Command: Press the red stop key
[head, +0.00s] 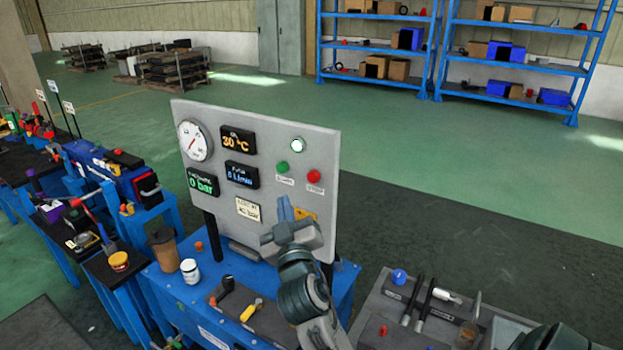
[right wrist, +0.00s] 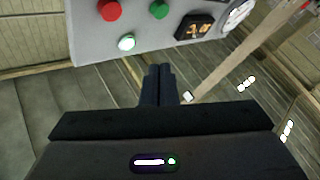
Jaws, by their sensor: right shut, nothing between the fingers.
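The red stop key (head: 314,176) is a round button on the right side of the grey upright panel (head: 262,125). The green start key (head: 282,168) is to its left, and a lit lamp (head: 297,144) is above them. In the right wrist view the red stop key (right wrist: 110,10) is at the top, left of the green key (right wrist: 159,9). My right gripper (head: 285,208) is in front of the panel, below the keys, shut and empty. Its closed fingers (right wrist: 158,76) point toward the panel without covering the red key. My left gripper is not in view.
The panel carries a dial gauge (head: 195,141) and several displays. The blue table (head: 172,291) below holds a brown cup (head: 164,249), a white jar (head: 190,271) and hand tools. A grey bench (head: 370,316) with tools stands at right. Space right of the panel is open floor.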

